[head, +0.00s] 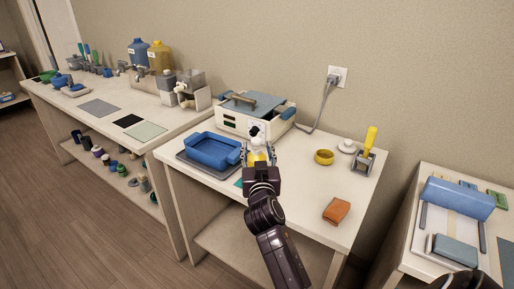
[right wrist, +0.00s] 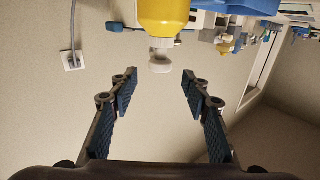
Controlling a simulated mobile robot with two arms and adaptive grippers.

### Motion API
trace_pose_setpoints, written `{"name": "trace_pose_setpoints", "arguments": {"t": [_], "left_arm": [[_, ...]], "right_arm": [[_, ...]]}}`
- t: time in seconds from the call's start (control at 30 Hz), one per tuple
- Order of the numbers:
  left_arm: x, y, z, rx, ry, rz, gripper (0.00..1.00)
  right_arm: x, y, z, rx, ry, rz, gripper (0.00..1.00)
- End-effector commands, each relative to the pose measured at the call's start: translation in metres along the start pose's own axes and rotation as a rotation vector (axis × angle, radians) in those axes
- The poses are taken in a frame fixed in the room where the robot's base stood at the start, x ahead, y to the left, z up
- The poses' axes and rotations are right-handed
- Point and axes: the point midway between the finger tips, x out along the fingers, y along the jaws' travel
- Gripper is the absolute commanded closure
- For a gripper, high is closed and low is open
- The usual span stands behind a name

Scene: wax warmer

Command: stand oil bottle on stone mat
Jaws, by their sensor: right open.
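The oil bottle (head: 257,156), yellow with a white cap, stands on the middle table in front of the warmer, partly hidden by my right gripper (head: 258,165). In the right wrist view, which is upside down, the yellow bottle (right wrist: 160,14) and its white cap are just beyond the fingertips. There my right gripper (right wrist: 158,73) is open and empty, its fingers apart. A teal patch (head: 239,182) shows beside the gripper. Flat mats lie on the left table: grey (head: 98,107), black (head: 128,121) and pale green (head: 149,131). I cannot tell which is the stone mat. My left gripper is not in view.
A blue tray (head: 212,149) sits left of the gripper, and the white warmer (head: 238,122) behind it. The table between is clear.

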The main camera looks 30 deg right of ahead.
Motion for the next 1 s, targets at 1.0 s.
{"name": "trace_pose_setpoints", "arguments": {"t": [1.0], "left_arm": [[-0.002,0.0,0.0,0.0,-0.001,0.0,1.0]], "right_arm": [[-0.027,0.0,0.0,0.0,0.0,0.0,0.57]]}}
